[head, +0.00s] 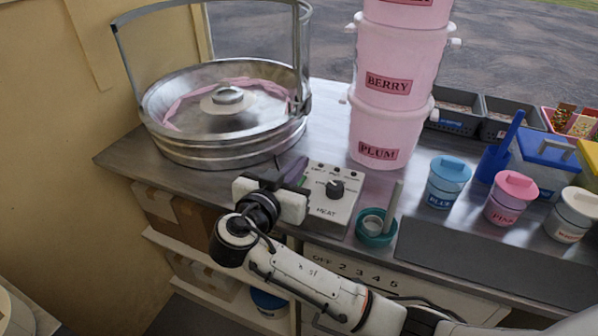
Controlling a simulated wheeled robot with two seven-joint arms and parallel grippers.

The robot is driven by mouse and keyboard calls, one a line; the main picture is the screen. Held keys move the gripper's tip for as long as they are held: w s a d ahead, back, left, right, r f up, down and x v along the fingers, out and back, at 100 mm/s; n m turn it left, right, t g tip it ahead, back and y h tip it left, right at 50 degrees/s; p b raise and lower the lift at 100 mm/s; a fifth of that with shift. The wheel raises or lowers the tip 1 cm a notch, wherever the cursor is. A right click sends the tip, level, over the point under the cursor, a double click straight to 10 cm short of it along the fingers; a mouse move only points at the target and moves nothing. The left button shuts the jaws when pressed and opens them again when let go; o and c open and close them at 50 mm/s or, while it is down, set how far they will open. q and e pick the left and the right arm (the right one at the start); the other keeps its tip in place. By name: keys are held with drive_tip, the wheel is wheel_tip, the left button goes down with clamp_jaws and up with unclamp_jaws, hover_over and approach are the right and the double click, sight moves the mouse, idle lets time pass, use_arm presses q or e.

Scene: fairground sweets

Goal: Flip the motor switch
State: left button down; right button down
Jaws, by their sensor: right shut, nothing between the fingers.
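A light grey control box (333,196) stands on the steel counter, just right of the cotton candy machine (230,147). The gripper body covers the box's left part. I cannot make out the motor switch; it may be hidden behind the gripper. I cannot tell whether the fingertips touch the box. My left gripper is not in view.
Stacked pink tubs (385,125) stand behind the box. A teal cup (376,228) with a stick is close to its right. Blue (447,183) and pink (512,198) lidded jars stand further right. Shelves with cardboard boxes are below the counter.

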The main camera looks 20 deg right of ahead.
drive_tip(key=s+a+r+b, duration=0.2)
drive_tip(key=s+a+r, duration=0.2)
drive_tip(key=s+a, duration=0.2)
drive_tip(key=shift+s+a+r, duration=0.15)
drive_tip(key=shift+s+a, duration=0.1)
drive_tip(key=shift+a, duration=0.1)
